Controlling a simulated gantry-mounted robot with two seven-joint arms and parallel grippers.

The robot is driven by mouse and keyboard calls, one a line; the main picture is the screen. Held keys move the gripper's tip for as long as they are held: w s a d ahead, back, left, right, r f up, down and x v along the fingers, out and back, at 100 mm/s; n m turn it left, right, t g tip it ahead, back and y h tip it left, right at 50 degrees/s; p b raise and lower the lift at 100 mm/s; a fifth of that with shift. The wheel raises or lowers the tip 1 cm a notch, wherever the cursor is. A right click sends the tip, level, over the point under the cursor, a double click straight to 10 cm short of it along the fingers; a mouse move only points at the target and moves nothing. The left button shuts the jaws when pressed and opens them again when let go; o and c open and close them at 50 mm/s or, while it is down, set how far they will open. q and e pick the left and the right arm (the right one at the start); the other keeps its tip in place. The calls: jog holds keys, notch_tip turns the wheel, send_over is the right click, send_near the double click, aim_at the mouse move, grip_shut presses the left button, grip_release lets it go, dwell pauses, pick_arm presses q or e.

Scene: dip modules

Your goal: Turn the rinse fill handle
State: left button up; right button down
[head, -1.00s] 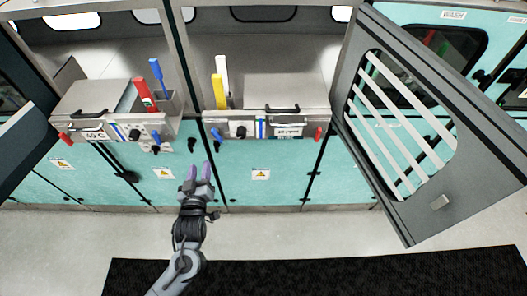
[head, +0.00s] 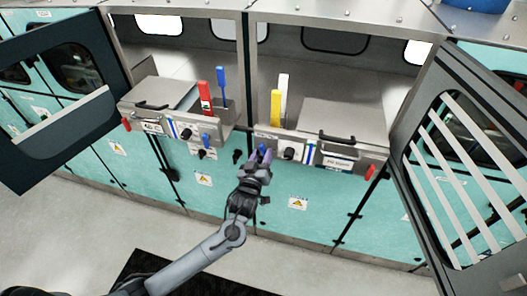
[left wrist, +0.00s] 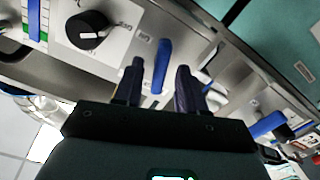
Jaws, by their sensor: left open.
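A blue handle (left wrist: 162,65) on a steel panel stands between the two open fingers of my left gripper (left wrist: 158,82) in the left wrist view. A clear gap shows on both sides of it, and the fingers do not appear to close on it. In the head view my left gripper (head: 258,157) is at the lower left corner of the right-hand control panel, and mostly covers this handle (head: 262,148). I cannot read a rinse label. My right gripper is not in view.
A black knob (left wrist: 88,30) is beside the handle. Yellow (head: 275,108) and white (head: 284,88) upright handles stand above the right-hand panel. Open hatch doors flank the bays at left (head: 60,140) and right (head: 440,200).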

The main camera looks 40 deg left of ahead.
pick_arm(q)
jog(key=shift+x, duration=1)
jog(key=shift+c, duration=0.3)
grip_shut()
